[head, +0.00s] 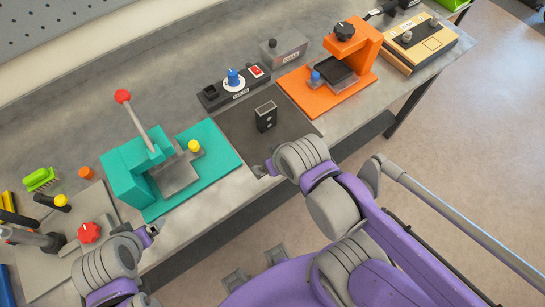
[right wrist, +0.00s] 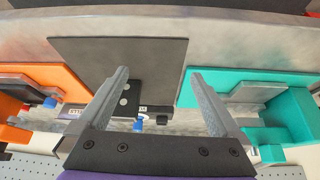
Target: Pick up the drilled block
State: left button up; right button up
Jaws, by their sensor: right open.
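The drilled block (head: 266,117) is a small dark upright block with light round spots on its face. It stands on the dark rubber mat (head: 229,124) in the head view. In the right wrist view the block (right wrist: 130,99) shows beyond the left-hand finger, which partly covers it. My right gripper (head: 262,169) is at the front edge of the mat, apart from the block. In its wrist view the jaws (right wrist: 158,75) are wide open with nothing between the tips but mat. My left gripper (head: 150,231) is near the bench's front edge; its jaw opening is unclear.
A teal lever press (head: 125,177) stands left of the mat and an orange fixture (head: 365,45) right of it. A black panel with a blue knob (head: 234,78) and a grey box (head: 284,47) lie behind. A red knob (head: 88,232) is at the left.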

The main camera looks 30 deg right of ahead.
dwell(0.3)
jog(key=w+d+r+g, duration=0.3)
jog(key=w+r, duration=0.3)
jog(key=w, duration=0.2)
jog(key=g+p, duration=0.1)
jog(key=g, duration=0.2)
send_near(266, 115)
jog(key=shift+w+d+f+n, duration=0.2)
jog(key=shift+w+f+n, duration=0.2)
jog(key=shift+w+f, duration=0.55)
jog(key=shift+f, duration=0.15)
notch_tip(266, 115, down, 5)
jog(key=shift+r, duration=0.15)
jog(key=f, duration=0.5)
jog(key=shift+s+d+f, duration=0.3)
pick_arm(q)
jog(key=shift+w+r, duration=0.3)
jog(key=shift+r, duration=0.4)
pick_arm(e)
grip_shut()
